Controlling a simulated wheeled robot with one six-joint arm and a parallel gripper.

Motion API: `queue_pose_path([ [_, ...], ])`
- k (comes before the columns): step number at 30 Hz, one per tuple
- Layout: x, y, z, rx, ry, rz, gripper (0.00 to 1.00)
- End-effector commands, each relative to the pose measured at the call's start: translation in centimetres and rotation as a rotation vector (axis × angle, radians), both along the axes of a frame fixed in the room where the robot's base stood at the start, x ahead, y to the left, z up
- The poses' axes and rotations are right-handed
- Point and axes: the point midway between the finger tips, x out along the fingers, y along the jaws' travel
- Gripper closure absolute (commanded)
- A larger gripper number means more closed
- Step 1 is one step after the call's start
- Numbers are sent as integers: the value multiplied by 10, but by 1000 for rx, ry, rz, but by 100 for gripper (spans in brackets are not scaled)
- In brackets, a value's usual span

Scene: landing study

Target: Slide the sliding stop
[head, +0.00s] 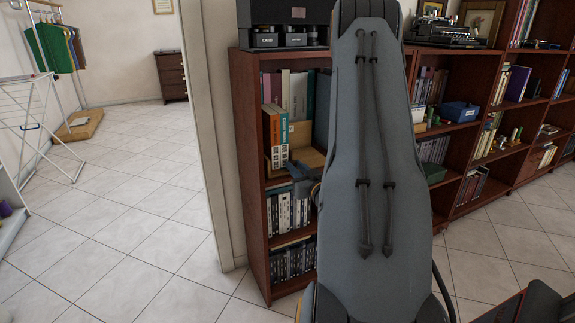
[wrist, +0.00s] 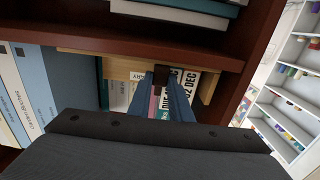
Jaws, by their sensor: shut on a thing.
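The sliding stop looks like a light wooden piece (head: 308,157) on the bookcase shelf, just right of the orange and teal books. In the wrist view its wood (wrist: 120,69) runs across the top of the picture, with a small dark knob (wrist: 162,72) on it. My gripper (head: 297,170) reaches in at the shelf's front. In the wrist view my gripper's blue fingers (wrist: 163,80) are close together and shut on the dark knob. My arm hides the right part of the stop in the head view.
Orange and teal books (head: 276,138) stand to the left of the stop. The wooden bookcase (head: 254,190) has side walls and shelf boards close around my gripper. More books (head: 290,208) fill the shelf below.

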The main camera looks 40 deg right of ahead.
Motion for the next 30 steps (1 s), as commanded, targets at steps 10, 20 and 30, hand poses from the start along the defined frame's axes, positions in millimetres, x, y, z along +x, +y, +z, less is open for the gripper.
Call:
queue_pose_path([
  [10,-1,0,1,-1,-2,-5,100],
  [20,-1,0,0,0,-1,-5,62],
  [30,-20,5,0,2,0,-7,62],
])
